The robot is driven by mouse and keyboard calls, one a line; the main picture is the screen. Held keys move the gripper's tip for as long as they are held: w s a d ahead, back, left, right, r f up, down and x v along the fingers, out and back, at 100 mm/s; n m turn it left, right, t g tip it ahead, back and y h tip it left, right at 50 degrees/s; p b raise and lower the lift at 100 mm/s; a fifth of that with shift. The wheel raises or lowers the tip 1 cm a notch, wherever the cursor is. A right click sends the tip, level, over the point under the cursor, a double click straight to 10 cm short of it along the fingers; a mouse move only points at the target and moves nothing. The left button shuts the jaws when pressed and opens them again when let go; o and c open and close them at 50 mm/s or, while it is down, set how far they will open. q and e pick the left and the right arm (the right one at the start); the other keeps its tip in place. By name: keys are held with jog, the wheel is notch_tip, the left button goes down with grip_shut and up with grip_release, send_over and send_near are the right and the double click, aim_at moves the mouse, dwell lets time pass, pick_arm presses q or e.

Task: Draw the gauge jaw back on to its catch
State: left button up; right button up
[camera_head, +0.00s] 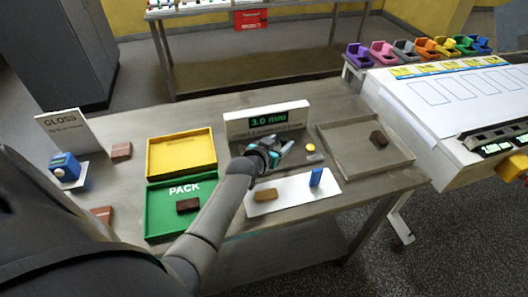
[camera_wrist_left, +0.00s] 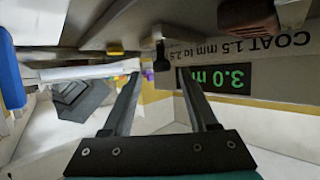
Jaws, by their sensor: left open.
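The gauge (camera_head: 266,119) is a white box with a green "3.0 mm" display at the back middle of the table. Its display also shows in the left wrist view (camera_wrist_left: 228,78), with the text "COAT 1.5 mm to 2.5" beside it. My left gripper (camera_head: 284,151) is in front of the gauge, open and empty. In the left wrist view its two fingers (camera_wrist_left: 162,82) stand apart. A small dark knob (camera_wrist_left: 161,58) shows between and beyond the fingertips; it may be the jaw's handle. The jaw and catch are largely hidden by my gripper in the head view.
A white mat (camera_head: 285,201) bears a brown bar (camera_head: 265,195) and a blue upright block (camera_head: 316,177). A yellow disc (camera_head: 311,147) lies right of my gripper. A yellow tray (camera_head: 181,153), a green PACK tray (camera_head: 161,222) and a grey tray (camera_head: 350,158) flank the gauge.

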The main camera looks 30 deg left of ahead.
pick_arm(q)
jog(key=p+v, duration=0.2)
jog(key=v, duration=1.1)
jog(key=shift+d, duration=0.1)
